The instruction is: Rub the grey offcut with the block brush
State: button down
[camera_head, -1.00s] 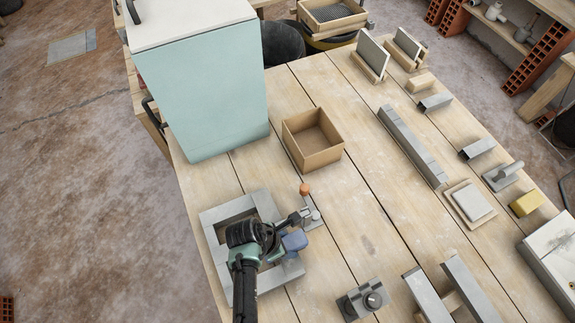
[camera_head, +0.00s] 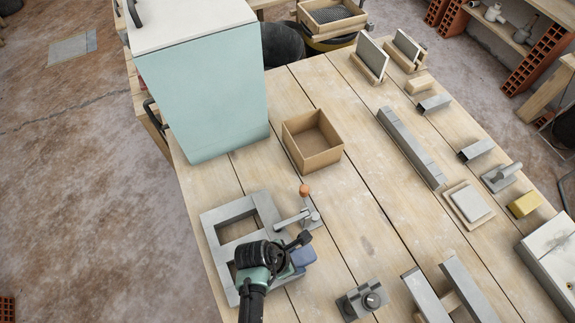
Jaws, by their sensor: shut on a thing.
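A grey frame-shaped piece (camera_head: 212,222) with rectangular openings lies flat near the table's left edge; I take it as the grey offcut. A toggle clamp with an orange knob (camera_head: 304,191) stands at its right side. My gripper (camera_head: 292,255) is over the lower right of the grey piece, shut on a blue block (camera_head: 305,257), which I take as the block brush. The arm hides part of the grey piece and the brush's underside. I cannot tell whether the brush touches the grey piece.
An open cardboard-brown box (camera_head: 312,141) and a pale green cabinet (camera_head: 204,95) stand behind. A grey fixture with a round knob (camera_head: 362,299) is to the right in front. A long grey bar (camera_head: 411,147), several small pieces and a yellow block (camera_head: 526,204) lie further right. The middle boards are clear.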

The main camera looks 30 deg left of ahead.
notch_tip(320, 180, up, 4)
jog(key=p, duration=0.4)
jog(key=shift+r+p, duration=0.15)
jog(key=shift+p, duration=0.25)
dwell(0.4)
